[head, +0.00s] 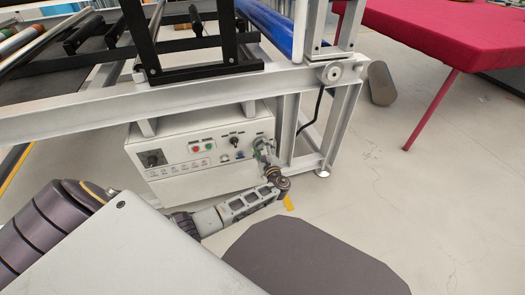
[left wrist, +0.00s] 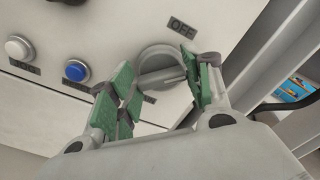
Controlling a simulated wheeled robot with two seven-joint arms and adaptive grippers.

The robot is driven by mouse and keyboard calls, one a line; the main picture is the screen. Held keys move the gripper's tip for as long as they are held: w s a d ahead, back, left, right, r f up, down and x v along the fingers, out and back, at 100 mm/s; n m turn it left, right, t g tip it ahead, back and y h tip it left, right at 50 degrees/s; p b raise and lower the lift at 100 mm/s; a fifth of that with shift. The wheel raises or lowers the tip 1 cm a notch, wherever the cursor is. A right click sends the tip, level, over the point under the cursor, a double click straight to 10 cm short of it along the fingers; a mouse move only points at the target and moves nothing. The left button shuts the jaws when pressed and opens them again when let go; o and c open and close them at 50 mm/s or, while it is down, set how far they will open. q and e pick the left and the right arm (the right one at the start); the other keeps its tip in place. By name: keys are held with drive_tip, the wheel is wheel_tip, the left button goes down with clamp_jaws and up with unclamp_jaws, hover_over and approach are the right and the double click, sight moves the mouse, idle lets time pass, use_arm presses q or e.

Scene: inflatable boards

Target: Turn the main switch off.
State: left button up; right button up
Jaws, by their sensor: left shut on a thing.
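The main switch is a round grey rotary knob (left wrist: 158,62) at the right end of a white control box (head: 185,172). An OFF label (left wrist: 182,26) sits above the knob in the left wrist view. A second label below it is mostly hidden by a finger. My left gripper (head: 262,150) reaches the box front from below. In the left wrist view its green-padded fingers (left wrist: 160,84) are shut on the knob's grip, one on each side. The grip's exact setting is partly hidden. My right gripper is in neither view.
A white frame leg (head: 338,125) stands close at right. A pink table (head: 450,35) is farther right, with open floor between.

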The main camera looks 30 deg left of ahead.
use_arm(q)
drive_tip(key=n+b, duration=0.1)
drive_tip(key=n, duration=0.1)
drive_tip(key=n+b, duration=0.1)
drive_tip(key=n, duration=0.3)
drive_tip(key=shift+s+f+b, duration=0.1)
drive_tip(key=shift+f+b, duration=0.2)
drive_tip(key=shift+b, duration=0.1)
drive_tip(key=n, duration=0.2)
drive_tip(key=shift+n, duration=0.3)
drive_tip(key=shift+n+b, duration=0.3)
drive_tip(key=shift+n, duration=0.1)
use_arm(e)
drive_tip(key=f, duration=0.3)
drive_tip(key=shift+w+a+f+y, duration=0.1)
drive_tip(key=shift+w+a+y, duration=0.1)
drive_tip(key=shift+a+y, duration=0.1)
use_arm(q)
drive_tip(key=o, duration=0.8)
drive_tip(key=shift+o, duration=1.1)
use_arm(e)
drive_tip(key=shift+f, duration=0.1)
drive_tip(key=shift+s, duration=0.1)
